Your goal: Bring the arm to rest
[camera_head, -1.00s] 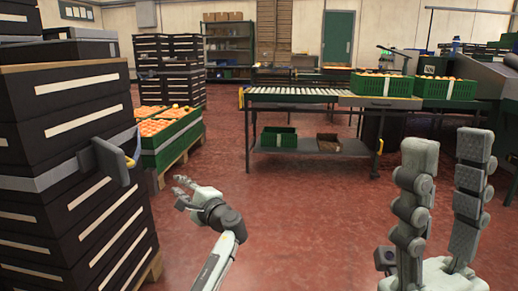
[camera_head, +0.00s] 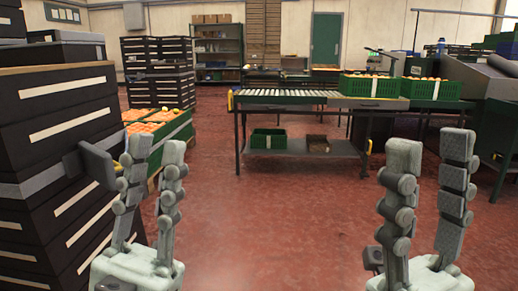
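My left gripper (camera_head: 156,147) stands upright at the lower left of the head view, fingers pointing up and apart, with nothing between them. It appears in front of the stack of black crates and partly covers the oranges behind it. My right gripper (camera_head: 430,148) stands upright at the lower right, its two fingers apart and empty. Both grippers are raised at a similar height and hold nothing.
A tall stack of black crates (camera_head: 60,122) stands close on the left. Oranges in green crates (camera_head: 172,143) lie behind my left gripper. A roller conveyor table (camera_head: 290,99) with green orange crates (camera_head: 372,86) stands ahead. The red floor (camera_head: 280,220) between the grippers is clear.

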